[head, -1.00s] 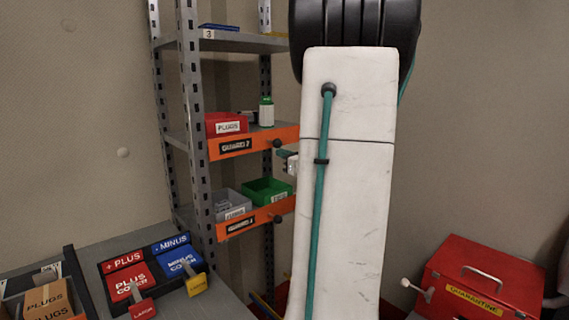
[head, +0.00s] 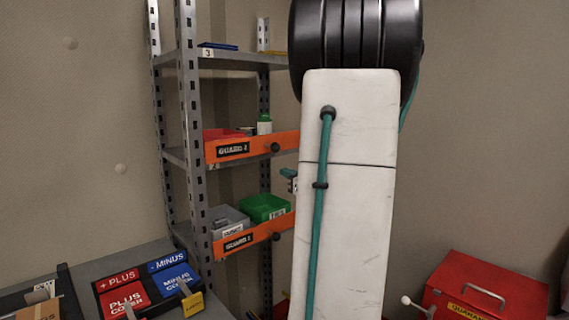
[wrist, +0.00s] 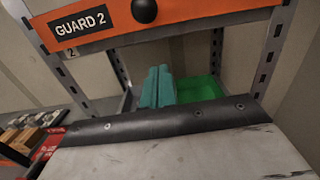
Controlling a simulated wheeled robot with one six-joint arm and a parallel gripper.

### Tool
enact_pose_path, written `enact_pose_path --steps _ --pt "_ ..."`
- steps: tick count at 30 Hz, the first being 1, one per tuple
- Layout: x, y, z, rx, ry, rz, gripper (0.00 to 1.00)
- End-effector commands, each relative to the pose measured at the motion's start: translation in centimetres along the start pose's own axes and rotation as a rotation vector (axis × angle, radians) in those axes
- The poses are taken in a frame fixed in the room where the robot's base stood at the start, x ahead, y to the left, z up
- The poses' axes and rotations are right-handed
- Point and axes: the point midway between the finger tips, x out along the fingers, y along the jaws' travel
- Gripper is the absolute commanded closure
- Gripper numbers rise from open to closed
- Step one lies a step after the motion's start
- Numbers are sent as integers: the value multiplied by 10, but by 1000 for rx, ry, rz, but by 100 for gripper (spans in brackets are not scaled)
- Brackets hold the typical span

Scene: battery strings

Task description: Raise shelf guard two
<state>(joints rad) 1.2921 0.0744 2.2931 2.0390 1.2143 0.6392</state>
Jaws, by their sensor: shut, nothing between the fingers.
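Guard 2 (head: 258,147), an orange bar with a black label and a round black knob (head: 275,148), spans the front of the middle shelf. It stands raised, with the shelf's edge and "2" tag showing below it. In the wrist view guard 2 (wrist: 185,18) crosses the top, with its knob (wrist: 144,10) clear of my fingers. My gripper (wrist: 157,88) has teal fingers, shut and empty, below the guard. In the head view my gripper (head: 290,180) sits below and right of the knob, apart from it and partly hidden by my arm.
Guard 1 (head: 255,238) crosses the lower shelf, with a grey bin (head: 230,219) and a green bin (head: 264,207) behind it. A red bin (head: 221,133) is partly hidden behind guard 2. A red box (head: 482,283) stands at right; red and blue covers lie at lower left.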

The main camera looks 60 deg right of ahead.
Motion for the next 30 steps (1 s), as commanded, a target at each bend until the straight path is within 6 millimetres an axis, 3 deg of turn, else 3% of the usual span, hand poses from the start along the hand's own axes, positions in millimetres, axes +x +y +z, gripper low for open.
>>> enact_pose_path --steps 1,6,12,30 --pt "-15 -1 2 -4 -2 -7 100" --pt "-52 -1 2 -3 -1 -7 100" --pt "-77 0 1 -2 -1 -3 100" --pt "-83 0 1 -2 0 -1 100"
